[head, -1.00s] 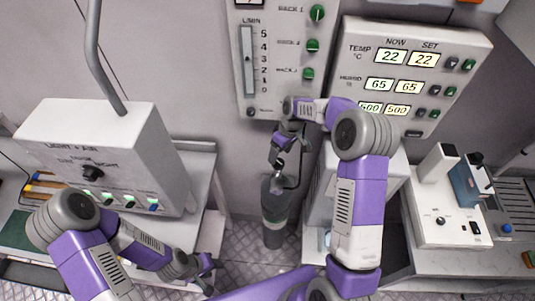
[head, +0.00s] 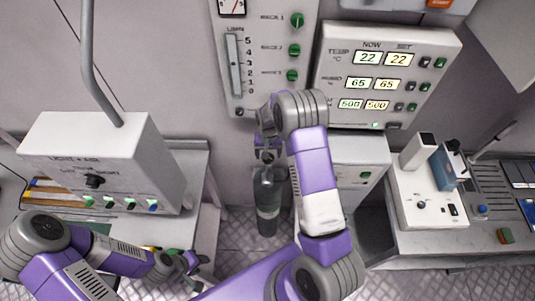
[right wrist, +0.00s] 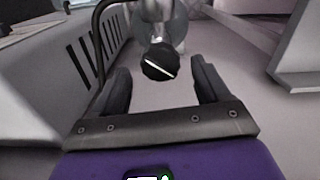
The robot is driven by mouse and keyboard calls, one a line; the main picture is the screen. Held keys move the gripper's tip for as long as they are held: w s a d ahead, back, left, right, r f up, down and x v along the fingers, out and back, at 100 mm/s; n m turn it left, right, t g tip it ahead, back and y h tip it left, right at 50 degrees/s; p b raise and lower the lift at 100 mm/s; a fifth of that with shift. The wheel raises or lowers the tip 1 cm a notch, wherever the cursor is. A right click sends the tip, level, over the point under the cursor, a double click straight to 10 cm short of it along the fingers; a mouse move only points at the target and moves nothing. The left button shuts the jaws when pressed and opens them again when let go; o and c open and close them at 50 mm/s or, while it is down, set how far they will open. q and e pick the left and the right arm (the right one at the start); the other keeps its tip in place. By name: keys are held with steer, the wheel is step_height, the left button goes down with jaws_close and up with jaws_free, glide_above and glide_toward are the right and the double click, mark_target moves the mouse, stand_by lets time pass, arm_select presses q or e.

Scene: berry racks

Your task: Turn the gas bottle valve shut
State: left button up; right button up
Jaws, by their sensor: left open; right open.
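The gas bottle (head: 267,222) is dark grey-green and stands upright on the floor against the back wall in the head view. Its valve knob (right wrist: 160,62) is round and black with a white line running diagonally across its face in the right wrist view. My right gripper (right wrist: 163,84) is open; the knob appears between and just beyond its fingertips, and nothing is held. In the head view, my right gripper (head: 268,154) is at the bottle's top and hides the valve. My left gripper (head: 190,264) is open and empty, low at the left, well away from the bottle.
A control box (head: 100,160) on a bench stands left of the bottle. A flow-meter panel (head: 262,80) and a temperature panel (head: 385,80) hang above. A white cabinet (head: 355,150) stands close on the bottle's right. Instruments (head: 425,205) sit on the right bench.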

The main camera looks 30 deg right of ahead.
steer(key=shift+f, duration=0.9)
steer(key=c, duration=1)
steer(key=shift+c, duration=0.2)
steer(key=n+b, duration=0.2)
steer(key=n, duration=0.1)
steer(key=shift+f+b, duration=0.1)
steer(key=shift+b, duration=0.2)
steer(key=shift+n+b, duration=1.05)
steer(key=shift+n, duration=1.25)
